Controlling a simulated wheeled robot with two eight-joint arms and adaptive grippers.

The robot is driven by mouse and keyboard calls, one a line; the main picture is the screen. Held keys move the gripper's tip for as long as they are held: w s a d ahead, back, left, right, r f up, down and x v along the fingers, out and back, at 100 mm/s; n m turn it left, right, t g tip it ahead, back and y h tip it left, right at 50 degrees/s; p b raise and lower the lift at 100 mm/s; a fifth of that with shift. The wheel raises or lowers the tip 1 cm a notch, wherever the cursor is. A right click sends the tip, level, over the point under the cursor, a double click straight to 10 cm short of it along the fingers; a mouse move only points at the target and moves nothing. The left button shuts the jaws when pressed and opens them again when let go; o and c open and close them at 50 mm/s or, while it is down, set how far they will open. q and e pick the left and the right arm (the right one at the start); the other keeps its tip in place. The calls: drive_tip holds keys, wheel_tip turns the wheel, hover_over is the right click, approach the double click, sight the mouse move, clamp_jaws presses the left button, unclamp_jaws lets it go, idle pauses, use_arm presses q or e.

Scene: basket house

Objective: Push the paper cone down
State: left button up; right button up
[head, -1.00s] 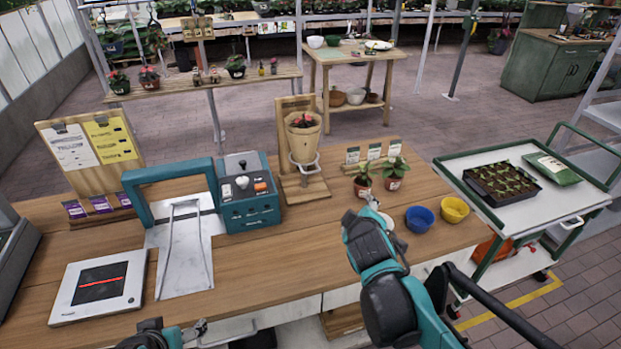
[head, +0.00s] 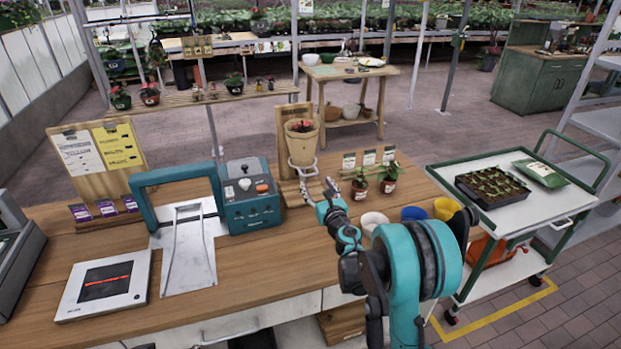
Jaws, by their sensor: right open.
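The tan paper cone (head: 302,146) stands upright in a white ring holder on a wooden stand (head: 283,131) at the back of the workbench. A plant with a red top shows inside its mouth. My right gripper (head: 318,191) is open and empty, just in front of and below the cone, to the right of the stand's base. It appears apart from the cone. My left gripper is outside the view.
Two small potted plants (head: 388,181) stand right of my right gripper. White (head: 372,222), blue and yellow bowls sit near the bench's right end. A teal machine (head: 248,197) stands left of the stand.

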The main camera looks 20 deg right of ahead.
sight(311, 175)
drive_tip(key=w+b, duration=0.1)
drive_tip(key=w, duration=0.5)
drive_tip(key=shift+w+a, duration=0.15)
drive_tip(key=shift+w, duration=0.15)
drive_tip(key=c, duration=1.4)
wheel_tip(311, 175, down, 8)
drive_tip(key=b, duration=0.5)
drive_tip(key=shift+f+b, duration=0.25)
drive_tip(key=shift+b, duration=0.05)
drive_tip(key=shift+r, duration=0.15)
drive_tip(key=o, duration=1.4)
